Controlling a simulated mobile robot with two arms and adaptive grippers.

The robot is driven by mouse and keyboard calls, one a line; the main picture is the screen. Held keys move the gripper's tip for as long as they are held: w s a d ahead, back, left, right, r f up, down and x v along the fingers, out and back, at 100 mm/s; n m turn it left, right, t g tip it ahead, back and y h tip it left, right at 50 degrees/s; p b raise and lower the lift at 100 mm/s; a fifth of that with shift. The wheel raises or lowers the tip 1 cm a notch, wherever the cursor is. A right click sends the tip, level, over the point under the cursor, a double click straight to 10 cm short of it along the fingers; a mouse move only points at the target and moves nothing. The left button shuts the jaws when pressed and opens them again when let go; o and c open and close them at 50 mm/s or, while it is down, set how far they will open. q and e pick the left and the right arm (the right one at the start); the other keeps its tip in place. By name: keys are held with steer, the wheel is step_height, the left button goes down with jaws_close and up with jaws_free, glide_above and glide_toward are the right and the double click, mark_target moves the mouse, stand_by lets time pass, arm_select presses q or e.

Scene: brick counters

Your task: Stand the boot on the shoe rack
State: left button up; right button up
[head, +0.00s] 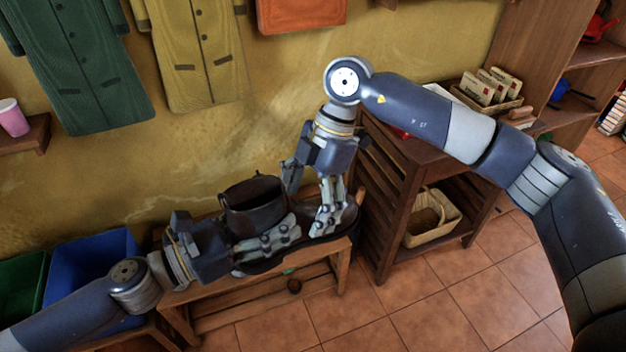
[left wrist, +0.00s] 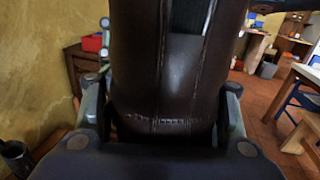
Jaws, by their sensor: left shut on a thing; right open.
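The dark brown boot (head: 253,192) is upright at the wooden rack, its open top facing up. My left gripper (head: 268,228) is shut on the boot; in the left wrist view the stitched leather shaft (left wrist: 165,80) fills the space between its fingers. The low wooden shoe rack (head: 215,312) stands against the wall, with a slatted lower level. My right gripper (head: 318,202) is open, pointing down at the right end of the rack, beside the boot. A dark shape lies below it, partly hidden. The boot's sole is hidden, so I cannot tell whether it touches the rack.
A slatted wooden cabinet (head: 392,215) with a basket (head: 432,217) stands right of the rack. Blue (head: 90,270) and green (head: 22,283) bins stand at the left. Coats (head: 190,50) hang above. The tiled floor (head: 440,310) in front is clear.

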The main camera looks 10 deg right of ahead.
arm_select(q)
steer(key=shift+r, duration=0.1)
arm_select(e)
steer(key=shift+x, duration=1.25)
steer(key=c, duration=1.5)
arm_select(q)
steer(key=o, duration=1.5)
arm_select(e)
steer(key=shift+c, duration=0.5)
arm_select(q)
steer(key=shift+o, duration=0.2)
steer(key=shift+a, duration=0.1)
